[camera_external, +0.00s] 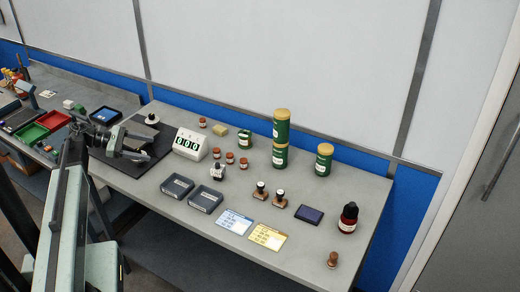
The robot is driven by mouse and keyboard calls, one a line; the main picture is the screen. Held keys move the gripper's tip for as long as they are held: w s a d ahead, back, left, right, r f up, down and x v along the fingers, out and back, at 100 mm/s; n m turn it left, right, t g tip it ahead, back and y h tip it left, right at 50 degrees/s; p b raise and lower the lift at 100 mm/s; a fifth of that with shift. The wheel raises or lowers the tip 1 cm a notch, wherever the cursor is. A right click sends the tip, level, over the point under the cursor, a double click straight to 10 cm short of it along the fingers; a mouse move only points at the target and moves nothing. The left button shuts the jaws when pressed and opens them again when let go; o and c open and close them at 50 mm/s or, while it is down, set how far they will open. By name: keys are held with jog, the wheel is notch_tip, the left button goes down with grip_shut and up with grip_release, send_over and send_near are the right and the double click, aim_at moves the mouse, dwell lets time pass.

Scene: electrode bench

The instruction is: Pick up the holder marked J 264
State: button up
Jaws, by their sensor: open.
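No marking J 264 is readable at this size, so I cannot tell which thing is that holder. Two wooden-based holders or stamps with dark tops, a left one (260,191) and a right one (280,199), stand upright near the middle of the bench. A similar brown piece (332,260) stands near the front right edge. A small pale and dark upright piece (217,171) stands behind the grey trays. My gripper (147,146) is open and empty above the dark mat on the left, well apart from all of these.
Two dark grey trays (206,199) lie near the front edge. A white counter (191,144) shows 000. Several small red-brown jars (230,158), tall green canisters (281,130), a dark red bottle (348,217), a dark pad (309,214) and two cards (267,237) stand or lie around.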

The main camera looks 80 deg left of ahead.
jog(key=w+f+h+b, duration=0.1)
jog(key=w, duration=0.3)
jog(key=w+d+f+h+b, duration=0.1)
jog(key=w+f, duration=0.1)
jog(key=w, duration=0.2)
jog(key=w+d+f+m+g+h+b, duration=0.1)
jog(key=w+f+b, duration=0.1)
jog(key=w, duration=0.3)
jog(key=shift+w+f, duration=0.1)
jog(key=g+h+b, duration=0.1)
jog(key=h+b, duration=0.1)
send_near(226, 180)
jog(key=shift+w+d+r+m, duration=0.2)
jog(key=shift+w+r+m, duration=0.1)
jog(key=shift+w+r, duration=0.7)
jog(key=shift+w+d+r, duration=0.1)
jog(key=shift+d, duration=0.15)
jog(key=b+x, duration=0.2)
jog(key=x, duration=0.5)
jog(key=shift+d+b, duration=0.3)
jog(key=shift+b, duration=0.05)
grip_shut()
